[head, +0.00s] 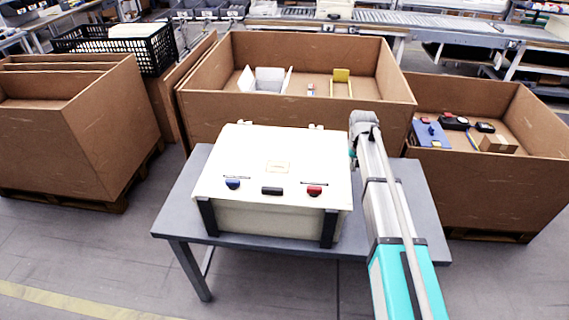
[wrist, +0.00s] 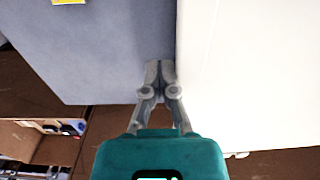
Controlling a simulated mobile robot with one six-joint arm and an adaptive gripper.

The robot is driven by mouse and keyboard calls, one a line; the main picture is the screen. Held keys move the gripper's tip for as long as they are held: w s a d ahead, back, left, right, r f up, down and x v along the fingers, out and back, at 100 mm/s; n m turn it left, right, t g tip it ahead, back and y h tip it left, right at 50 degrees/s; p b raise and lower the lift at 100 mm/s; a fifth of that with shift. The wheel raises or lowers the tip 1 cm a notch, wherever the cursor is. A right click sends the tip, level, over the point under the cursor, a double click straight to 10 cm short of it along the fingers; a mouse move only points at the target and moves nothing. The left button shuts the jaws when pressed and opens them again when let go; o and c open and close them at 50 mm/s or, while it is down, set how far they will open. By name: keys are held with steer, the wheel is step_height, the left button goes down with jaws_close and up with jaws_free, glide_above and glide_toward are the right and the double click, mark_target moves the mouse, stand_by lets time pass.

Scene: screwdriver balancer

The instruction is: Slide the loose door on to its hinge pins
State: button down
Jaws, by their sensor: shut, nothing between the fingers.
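A cream-white door panel (head: 270,160) lies flat over the top of a white cabinet (head: 265,220) on a grey table. The panel carries a blue knob (head: 233,184), a black handle (head: 272,191) and a red knob (head: 314,190). Small light hinge-like parts (head: 316,126) show at its back edge; whether they engage pins is too small to tell. My gripper (wrist: 159,68) is shut and empty, beside the white surface (wrist: 250,75) at its right and over the grey tabletop (wrist: 100,55). In the head view my wrist is at the panel's back right corner and the fingertips are hidden.
The table (head: 420,215) has bare room right of the cabinet. A cardboard bin (head: 290,112) stands close behind, another (head: 480,180) at the right with small items, and one (head: 75,135) at the left. A yellow piece (wrist: 68,2) shows at the wrist view's top edge.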

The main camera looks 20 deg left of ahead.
steer(key=shift+s+a, duration=0.15)
steer(key=shift+a, duration=0.45)
steer(key=shift+d, duration=0.2)
steer(key=shift+d, duration=0.4)
steer(key=shift+r, duration=0.15)
step_height(320, 180, up, 7)
steer(key=p, duration=0.7)
stand_by(0.5)
steer(key=s+d+m, duration=0.3)
steer(key=s+d, duration=2.2)
steer(key=shift+d, duration=0.3)
